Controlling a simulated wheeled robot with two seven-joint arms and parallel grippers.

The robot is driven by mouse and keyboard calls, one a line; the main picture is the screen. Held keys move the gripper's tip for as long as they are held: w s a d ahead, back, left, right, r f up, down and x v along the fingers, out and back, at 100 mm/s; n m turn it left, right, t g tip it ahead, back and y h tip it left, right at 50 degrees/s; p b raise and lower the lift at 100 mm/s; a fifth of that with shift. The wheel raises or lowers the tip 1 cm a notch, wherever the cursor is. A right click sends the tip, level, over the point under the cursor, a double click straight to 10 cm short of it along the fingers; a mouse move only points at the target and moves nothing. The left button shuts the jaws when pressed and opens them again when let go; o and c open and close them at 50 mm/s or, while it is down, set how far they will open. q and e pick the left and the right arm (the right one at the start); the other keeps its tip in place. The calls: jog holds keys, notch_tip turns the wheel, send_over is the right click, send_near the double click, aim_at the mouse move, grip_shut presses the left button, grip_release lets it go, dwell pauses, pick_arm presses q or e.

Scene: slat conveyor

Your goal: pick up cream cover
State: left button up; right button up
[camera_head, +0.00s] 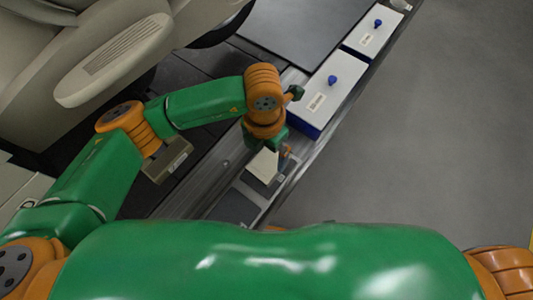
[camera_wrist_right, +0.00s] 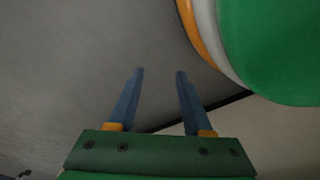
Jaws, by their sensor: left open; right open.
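In the head view a small cream piece (camera_head: 263,167), which looks like the cream cover, lies at the near end of the conveyor ledge. My left gripper (camera_head: 284,158) is right at it, pointing down, and partly hides it. The left gripper is open; whether its fingers touch the piece I cannot tell. My right gripper (camera_wrist_right: 154,72) shows in the right wrist view with its two blue fingers apart and nothing between them. The right gripper does not show in the head view.
Two white-topped boxes with blue knobs, a nearer one (camera_head: 328,92) and a farther one (camera_head: 376,31), stand along the ledge beyond my left gripper. A large beige car-like body (camera_head: 120,55) is at the left. Grey floor (camera_head: 430,130) on the right is clear.

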aim_at(269, 161)
pick_arm(q)
jog(key=shift+a+f, duration=0.1)
jog(key=shift+f, duration=0.4)
jog(key=f+b, duration=0.1)
jog(key=f, duration=0.1)
jog(key=d+f+b, duration=0.1)
jog(key=f, duration=0.2)
jog(key=shift+w+f, duration=0.1)
jog(key=shift+f, duration=0.15)
jog(key=c, duration=1.2)
pick_arm(e)
jog(key=w+r, duration=0.1)
jog(key=w+a+r, duration=0.1)
jog(key=w+r, duration=0.1)
